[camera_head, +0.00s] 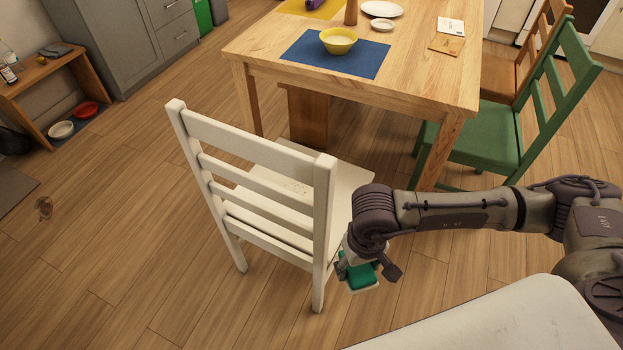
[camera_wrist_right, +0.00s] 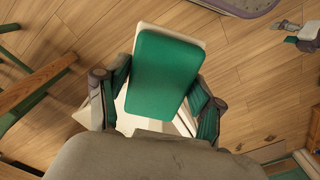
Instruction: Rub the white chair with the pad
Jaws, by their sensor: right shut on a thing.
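The white chair (camera_head: 255,190) stands upright on the wooden floor in front of the table, with its slatted back toward me. There are small dark specks on its seat (camera_head: 292,184). My right gripper (camera_head: 367,272) is low beside the chair's right side, near the right back post. It is shut on the green pad (camera_head: 361,277), which has a pale underside. In the right wrist view the pad (camera_wrist_right: 165,75) sits between the two fingers. A part of the white chair shows behind it; I cannot tell whether they touch.
The wooden table (camera_head: 430,75) holds a yellow bowl (camera_head: 338,41) on a blue mat (camera_head: 302,55). A green chair (camera_head: 490,135) stands right of the table. A low shelf (camera_head: 60,85) is at the far left.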

